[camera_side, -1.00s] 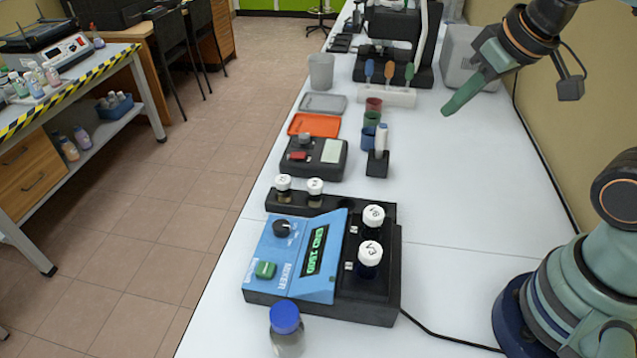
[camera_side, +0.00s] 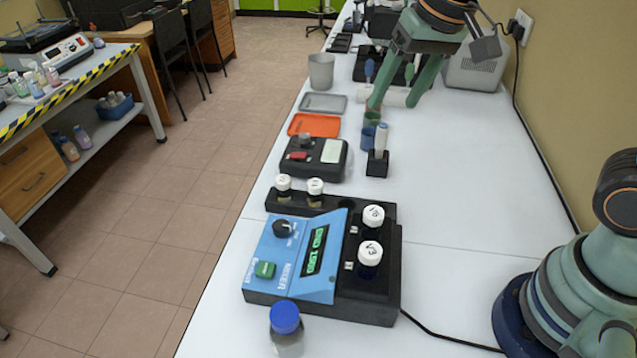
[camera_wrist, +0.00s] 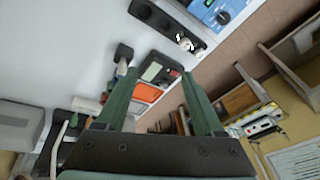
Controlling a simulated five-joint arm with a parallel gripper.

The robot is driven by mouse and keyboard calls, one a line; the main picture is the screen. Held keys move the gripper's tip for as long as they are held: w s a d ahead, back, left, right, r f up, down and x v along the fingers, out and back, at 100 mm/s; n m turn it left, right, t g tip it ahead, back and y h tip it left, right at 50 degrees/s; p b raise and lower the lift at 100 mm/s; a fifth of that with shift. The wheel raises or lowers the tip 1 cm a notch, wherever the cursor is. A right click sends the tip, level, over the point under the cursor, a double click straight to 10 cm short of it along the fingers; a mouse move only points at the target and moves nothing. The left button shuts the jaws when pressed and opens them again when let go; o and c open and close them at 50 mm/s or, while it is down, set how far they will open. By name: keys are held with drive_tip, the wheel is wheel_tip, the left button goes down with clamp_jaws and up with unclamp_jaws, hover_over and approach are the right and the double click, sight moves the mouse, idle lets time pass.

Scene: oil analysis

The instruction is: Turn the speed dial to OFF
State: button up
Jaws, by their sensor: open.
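The mixer's blue panel (camera_side: 322,268) is in the lower middle of the side view, with a lit green display (camera_side: 315,250) and a green button (camera_side: 265,269). Its round black speed dial (camera_side: 282,228) is at the panel's far left corner; I cannot read its setting. Two white-capped vials (camera_side: 370,252) stand in the mixer's black part. My gripper (camera_side: 393,106) is open and empty, well beyond the mixer, above the far part of the bench near the coloured cups. In the wrist view the dial (camera_wrist: 223,17) shows at the top right, beyond my fingers.
A blue-capped bottle (camera_side: 287,325) stands at the mixer's near edge. A black rack with two vials (camera_side: 315,187) is just behind the mixer. A dark device (camera_side: 314,157), an orange tray (camera_side: 314,125) and a black holder (camera_side: 377,164) stand farther back. The bench right of the mixer is mostly clear.

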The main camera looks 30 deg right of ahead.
drive_tip(key=w+a+f+m+g, duration=0.2)
drive_tip(key=w+a, duration=0.2)
drive_tip(key=a, duration=0.4)
drive_tip(key=m+g, duration=0.2)
drive_tip(key=m, duration=0.2)
approach(281, 225)
drive_tip(key=shift+h, duration=0.4)
drive_tip(key=f, duration=0.8)
drive_tip(key=shift+s+a+f, duration=0.15)
drive_tip(key=shift+a+f, duration=0.2)
clamp_jaws()
